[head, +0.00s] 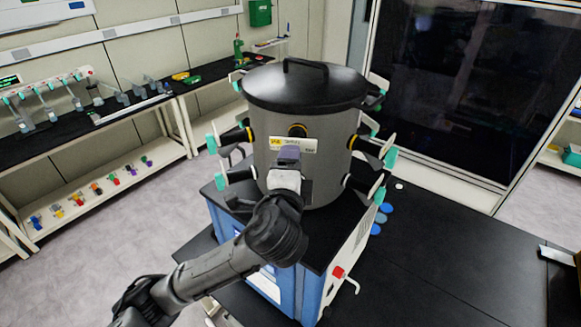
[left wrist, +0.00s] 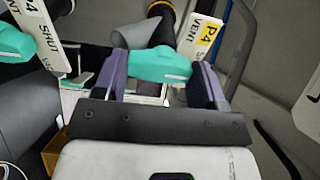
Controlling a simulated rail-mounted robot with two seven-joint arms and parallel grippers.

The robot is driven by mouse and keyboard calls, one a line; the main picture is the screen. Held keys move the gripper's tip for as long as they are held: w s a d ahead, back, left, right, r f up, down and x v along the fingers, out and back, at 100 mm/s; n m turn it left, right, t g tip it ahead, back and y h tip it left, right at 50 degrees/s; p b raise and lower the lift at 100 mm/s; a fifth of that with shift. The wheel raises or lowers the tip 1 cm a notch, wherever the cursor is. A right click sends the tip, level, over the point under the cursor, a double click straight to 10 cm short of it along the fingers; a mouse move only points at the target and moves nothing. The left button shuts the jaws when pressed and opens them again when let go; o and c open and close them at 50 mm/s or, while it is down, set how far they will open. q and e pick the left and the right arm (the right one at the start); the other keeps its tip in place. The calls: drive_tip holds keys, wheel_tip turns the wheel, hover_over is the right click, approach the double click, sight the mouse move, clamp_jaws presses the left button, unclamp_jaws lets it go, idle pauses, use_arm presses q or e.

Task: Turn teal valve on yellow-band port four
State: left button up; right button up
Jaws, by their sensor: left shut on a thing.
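The grey drum chamber (head: 310,155) with a black lid stands on the blue and white dryer unit (head: 282,265). A yellow-ringed port (head: 297,130) shows on its front, above a white label plate (head: 288,144) with a yellow patch. My left gripper (head: 289,154) is in front of the drum below that plate and hides what it holds there. In the left wrist view, my left gripper (left wrist: 161,82) is shut on a teal valve handle (left wrist: 158,64), with one purple-grey finger on each side. A yellow P4 tag with VENT (left wrist: 204,36) is just beyond it. My right gripper is not seen.
Other teal-handled valves (head: 390,157) stick out on both sides of the drum. In the left wrist view, another teal handle (left wrist: 16,43) and a P4 SHUT plate (left wrist: 40,30) are at the upper left. The black bench (head: 430,250) at right is mostly clear.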

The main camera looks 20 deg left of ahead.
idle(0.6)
use_arm(q)
drive_tip(key=o, duration=0.9)
drive_tip(key=shift+b+v, duration=2.3)
drive_tip(key=shift+v, duration=4.6)
